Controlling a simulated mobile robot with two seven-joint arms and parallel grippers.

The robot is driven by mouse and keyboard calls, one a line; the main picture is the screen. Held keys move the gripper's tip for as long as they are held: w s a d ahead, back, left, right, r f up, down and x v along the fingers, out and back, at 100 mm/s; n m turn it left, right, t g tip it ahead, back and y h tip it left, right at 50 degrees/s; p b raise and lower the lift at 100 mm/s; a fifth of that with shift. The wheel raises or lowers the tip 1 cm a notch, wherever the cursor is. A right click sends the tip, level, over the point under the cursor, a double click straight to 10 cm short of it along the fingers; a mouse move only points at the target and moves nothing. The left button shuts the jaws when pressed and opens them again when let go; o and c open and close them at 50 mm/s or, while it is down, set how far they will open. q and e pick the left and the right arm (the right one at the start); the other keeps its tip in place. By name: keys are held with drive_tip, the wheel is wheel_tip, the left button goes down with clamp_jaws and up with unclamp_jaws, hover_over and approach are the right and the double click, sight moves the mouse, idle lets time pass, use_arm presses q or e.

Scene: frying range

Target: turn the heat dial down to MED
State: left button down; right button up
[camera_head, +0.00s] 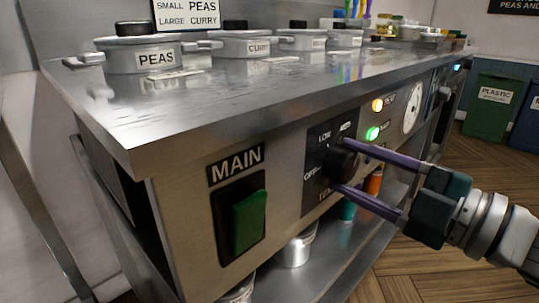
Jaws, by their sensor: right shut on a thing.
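The heat dial (340,162) is a black knob on a dark panel (316,192) on the steel front of the range. The panel reads OFF at its left, LOW at upper left and MED (346,127) at the top; lettering below is partly hidden. My right gripper (349,166) reaches in from the right, its two purple fingers shut on the dial, one above and one below. I cannot tell which mark the dial points to. My left gripper is not in view.
A green MAIN switch (249,221) is left of the dial. Labelled pots, including PEAS (137,52), stand on top. A steel shelf (325,252) is below.

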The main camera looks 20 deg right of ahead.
drive_tip(key=o, duration=1.4)
drive_tip(key=p+v, duration=0.1)
drive_tip(key=v, duration=0.9)
drive_tip(key=shift+w+a+p, duration=0.1)
drive_tip(key=shift+p, duration=0.2)
